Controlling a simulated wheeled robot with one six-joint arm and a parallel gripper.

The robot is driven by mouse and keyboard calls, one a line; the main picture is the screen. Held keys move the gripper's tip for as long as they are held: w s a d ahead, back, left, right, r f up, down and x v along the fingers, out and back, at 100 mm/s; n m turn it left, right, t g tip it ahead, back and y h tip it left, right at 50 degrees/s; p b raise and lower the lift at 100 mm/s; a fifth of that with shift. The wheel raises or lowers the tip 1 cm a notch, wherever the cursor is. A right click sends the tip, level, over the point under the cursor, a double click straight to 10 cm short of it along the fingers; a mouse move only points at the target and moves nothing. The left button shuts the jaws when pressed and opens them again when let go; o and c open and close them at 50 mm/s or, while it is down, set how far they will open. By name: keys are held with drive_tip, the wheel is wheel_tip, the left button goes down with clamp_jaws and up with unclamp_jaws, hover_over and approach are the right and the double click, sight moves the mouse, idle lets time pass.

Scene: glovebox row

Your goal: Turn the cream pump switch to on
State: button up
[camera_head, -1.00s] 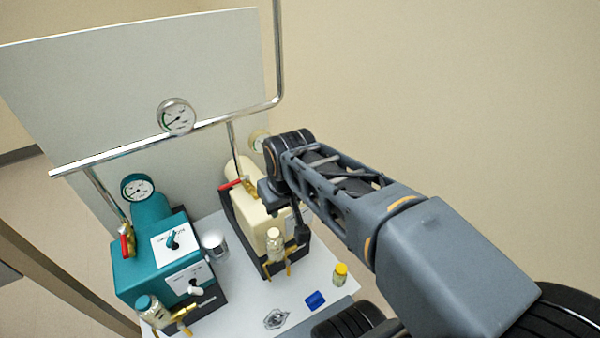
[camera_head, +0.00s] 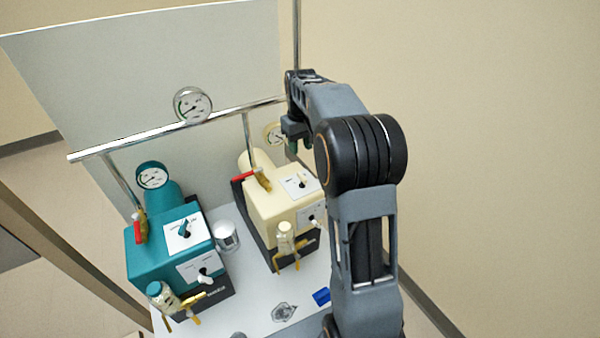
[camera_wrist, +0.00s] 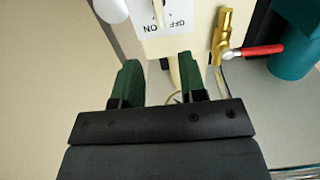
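The cream pump (camera_head: 282,208) stands on the white bench top. Its upper face carries a white label with a small switch (camera_head: 301,182). In the wrist view the label with OFF and ON printed upside down shows at the top edge, with part of the switch lever (camera_wrist: 158,14) on it; which way it points I cannot tell. My gripper (camera_head: 292,150) is above and behind the pump's right side in the head view. In the wrist view my gripper (camera_wrist: 157,78) has its two green fingers apart, with nothing held between them.
The teal pump (camera_head: 180,245) stands to the left. A red-handled valve (camera_head: 245,176) and a metal pipe (camera_head: 180,128) with gauges are close to the cream pump.

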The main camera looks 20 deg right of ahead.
sight(300, 174)
wheel_tip(300, 174, down, 11)
drive_tip(key=shift+r, duration=0.15)
idle(0.4)
clamp_jaws()
